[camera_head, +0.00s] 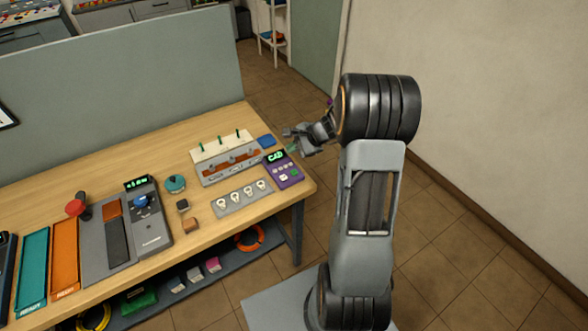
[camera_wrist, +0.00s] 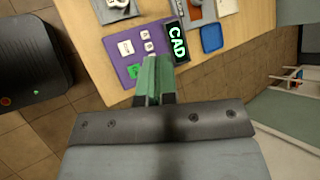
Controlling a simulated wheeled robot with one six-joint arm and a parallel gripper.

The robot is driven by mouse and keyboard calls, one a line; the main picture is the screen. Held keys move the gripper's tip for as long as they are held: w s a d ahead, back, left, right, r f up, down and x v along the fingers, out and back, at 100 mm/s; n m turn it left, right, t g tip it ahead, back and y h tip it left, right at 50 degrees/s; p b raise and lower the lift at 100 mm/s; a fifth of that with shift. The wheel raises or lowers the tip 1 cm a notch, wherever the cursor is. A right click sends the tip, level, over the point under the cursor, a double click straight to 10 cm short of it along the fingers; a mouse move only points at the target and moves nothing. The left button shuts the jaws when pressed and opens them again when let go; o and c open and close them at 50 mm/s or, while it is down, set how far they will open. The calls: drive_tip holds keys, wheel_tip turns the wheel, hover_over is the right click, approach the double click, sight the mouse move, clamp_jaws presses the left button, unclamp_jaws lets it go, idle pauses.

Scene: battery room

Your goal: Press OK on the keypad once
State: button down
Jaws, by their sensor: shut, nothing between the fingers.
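The purple keypad (camera_head: 292,181) sits at the table's right front corner. Its dark display shows green letters reading CAD. In the wrist view the keypad (camera_wrist: 136,58) has several white keys and a green key (camera_wrist: 134,72) near its edge; I cannot read the key labels. My gripper (camera_head: 292,149) is shut and empty over the far end of the keypad. In the wrist view its green fingertips (camera_wrist: 156,61) overlap the keypad between the green key and the display and hide part of it. I cannot tell whether they touch it.
A grey strip with several white knobs (camera_head: 243,197) lies left of the keypad. A grey-brown rack (camera_head: 230,166) and a blue square (camera_head: 266,141) lie behind. A grey partition (camera_head: 120,85) backs the table. Floor is clear beyond the table's right edge.

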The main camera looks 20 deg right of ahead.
drive_tip(key=shift+w+d+f+m, duration=0.25)
drive_tip(key=shift+d+f+m, duration=0.05)
drive_tip(key=shift+d, duration=0.1)
drive_tip(key=shift+f, duration=0.1)
drive_tip(key=b, duration=0.6)
hover_over(294, 173)
wheel_tip(294, 173, down, 7)
drive_tip(key=shift+f, duration=0.2)
drive_tip(key=shift+f+b, duration=0.4)
drive_tip(key=shift+f, duration=0.2)
drive_tip(key=shift+f, duration=0.1)
idle(1.3)
drive_tip(key=shift+f+b, duration=0.35)
drive_tip(key=shift+b, duration=0.2)
